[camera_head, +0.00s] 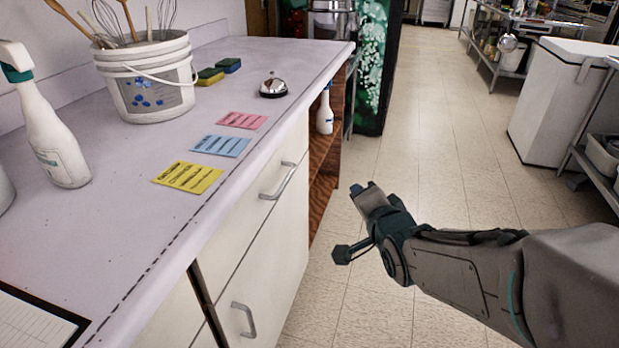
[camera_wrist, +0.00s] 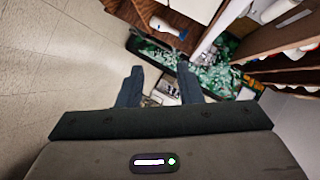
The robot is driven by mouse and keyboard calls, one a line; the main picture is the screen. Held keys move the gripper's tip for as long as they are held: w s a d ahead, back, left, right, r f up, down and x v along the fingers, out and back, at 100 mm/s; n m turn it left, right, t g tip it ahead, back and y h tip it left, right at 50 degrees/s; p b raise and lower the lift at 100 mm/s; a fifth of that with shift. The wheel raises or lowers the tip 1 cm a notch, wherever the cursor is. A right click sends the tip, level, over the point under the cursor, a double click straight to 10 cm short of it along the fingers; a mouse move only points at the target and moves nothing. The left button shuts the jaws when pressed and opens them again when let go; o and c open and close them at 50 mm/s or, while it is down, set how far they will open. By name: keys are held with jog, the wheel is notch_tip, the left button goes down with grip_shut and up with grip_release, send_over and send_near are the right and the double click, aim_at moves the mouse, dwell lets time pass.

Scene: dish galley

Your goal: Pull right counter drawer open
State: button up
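The right counter drawer (camera_head: 238,240) is the cream front under the counter's right end, with a silver bar handle (camera_head: 279,181). Its front looks flush with the cabinet, so it appears closed. My gripper (camera_head: 364,188) is over the floor to the right of the handle, clear of it and touching nothing. In the wrist view my gripper's two dark fingers (camera_wrist: 159,84) are spread apart with nothing held between them. I cannot clearly make out the drawer handle in the wrist view.
A cupboard door with a handle (camera_head: 244,319) is below the drawer. An open wooden shelf holds a white bottle (camera_head: 325,112). The countertop carries a utensil bucket (camera_head: 148,85), spray bottle (camera_head: 55,140), bell (camera_head: 272,88) and cards. The aisle floor (camera_head: 430,130) is clear.

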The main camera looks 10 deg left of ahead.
aim_at(284, 182)
jog(key=a+f+m+t+y+b, duration=0.1)
jog(key=a+f+m+y, duration=0.2)
jog(key=a+f+y, duration=0.3)
jog(key=a+y, duration=0.1)
jog(key=a, duration=0.4)
jog(key=shift+a+m+t+b, duration=0.25)
jog(key=shift+m+t+b, duration=0.05)
jog(key=shift+t, duration=0.1)
jog(key=shift+a+p, duration=0.1)
jog(key=shift+p, duration=0.9)
jog(key=b+x, duration=0.1)
jog(key=x, duration=1)
jog(key=shift+f+b, duration=0.1)
jog(key=shift+b, duration=0.25)
grip_shut()
